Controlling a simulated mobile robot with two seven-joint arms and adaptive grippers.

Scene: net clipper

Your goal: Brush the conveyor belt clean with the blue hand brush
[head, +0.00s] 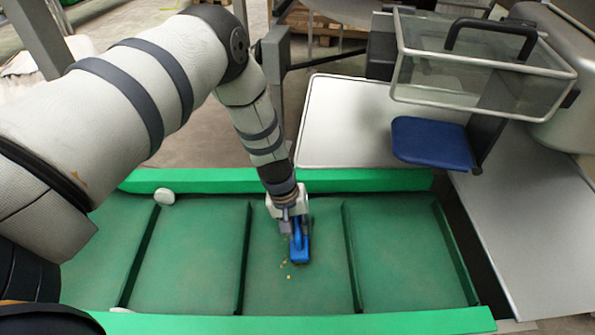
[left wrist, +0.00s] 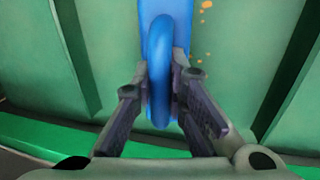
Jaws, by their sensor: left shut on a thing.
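The green conveyor belt (head: 200,250) runs across the head view, split by raised dark cross bars. My left gripper (head: 294,218) is over the middle of the belt, shut on the blue hand brush (head: 299,248). In the left wrist view the gripper's fingers (left wrist: 160,90) close on both sides of the brush's looped blue handle (left wrist: 160,60). The brush is low at the belt; whether its bristles touch is hidden. Small orange crumbs (head: 287,268) lie on the belt just left of and in front of the brush. My right gripper does not show.
Green side rails (head: 350,181) border the belt at back and front (head: 300,323). A white round piece (head: 165,196) sits by the back rail at left. Behind stand a metal table (head: 350,120), a blue pad (head: 432,143) and a clear guard with a black handle (head: 490,32).

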